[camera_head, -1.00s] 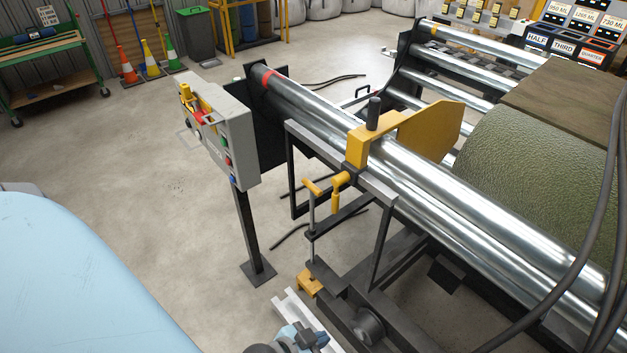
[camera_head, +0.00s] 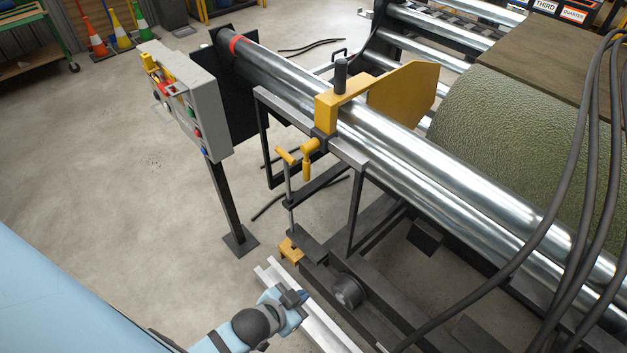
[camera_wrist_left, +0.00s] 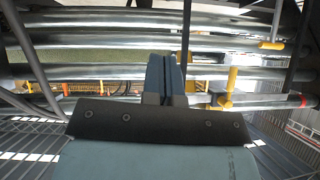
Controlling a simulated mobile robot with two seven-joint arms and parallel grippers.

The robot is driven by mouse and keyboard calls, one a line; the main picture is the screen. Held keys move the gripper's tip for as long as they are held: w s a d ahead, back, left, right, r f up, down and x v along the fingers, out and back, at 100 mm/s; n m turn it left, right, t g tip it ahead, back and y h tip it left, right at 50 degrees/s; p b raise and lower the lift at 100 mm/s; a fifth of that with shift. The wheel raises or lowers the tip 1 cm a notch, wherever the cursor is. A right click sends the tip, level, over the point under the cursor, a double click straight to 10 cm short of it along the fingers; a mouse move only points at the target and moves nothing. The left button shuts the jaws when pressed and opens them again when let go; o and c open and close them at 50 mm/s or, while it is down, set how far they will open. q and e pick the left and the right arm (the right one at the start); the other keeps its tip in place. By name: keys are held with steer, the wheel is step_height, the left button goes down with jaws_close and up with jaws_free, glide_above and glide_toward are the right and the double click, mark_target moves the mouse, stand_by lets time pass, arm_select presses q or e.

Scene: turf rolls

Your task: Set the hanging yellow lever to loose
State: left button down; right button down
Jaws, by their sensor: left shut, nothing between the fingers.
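The hanging yellow lever (camera_head: 308,160) is a short yellow handle pointing down beside the steel frame, below the yellow block on the rollers. In the left wrist view, a yellow upright handle (camera_wrist_left: 232,78) right of the fingers looks like the same lever. My left gripper (camera_head: 303,296) is at the bottom of the head view, below the lever and apart from it. Its two blue fingers (camera_wrist_left: 165,75) are together and empty in the left wrist view. My right gripper is not in view.
A yellow T-handle (camera_head: 286,155) on a thin rod stands just left of the lever. A grey control box (camera_head: 188,98) stands on a post to the left. Steel rollers (camera_head: 420,165) and a green turf roll (camera_head: 510,125) lie to the right. Dark cables (camera_head: 560,200) hang at the right.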

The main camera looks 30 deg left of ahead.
arm_select(q)
steer(key=w+f+m+y+b, duration=0.3)
steer(key=w+m+y+b, duration=0.25)
steer(key=w, duration=0.85)
steer(key=w+a+r+t+y+b, duration=0.1)
steer(key=w+a+r+t+y, duration=0.1)
steer(key=w+r+t+y, duration=0.2)
steer(key=w+r+y, duration=0.3)
steer(key=r+y, duration=0.1)
steer(key=shift+w+a, duration=0.2)
steer(key=shift+w, duration=0.05)
steer(key=shift+m, duration=0.25)
steer(key=s+a+p+x, duration=0.1)
steer(key=a+p+x, duration=0.1)
steer(key=x, duration=1.1)
steer(key=shift+s, duration=0.35)
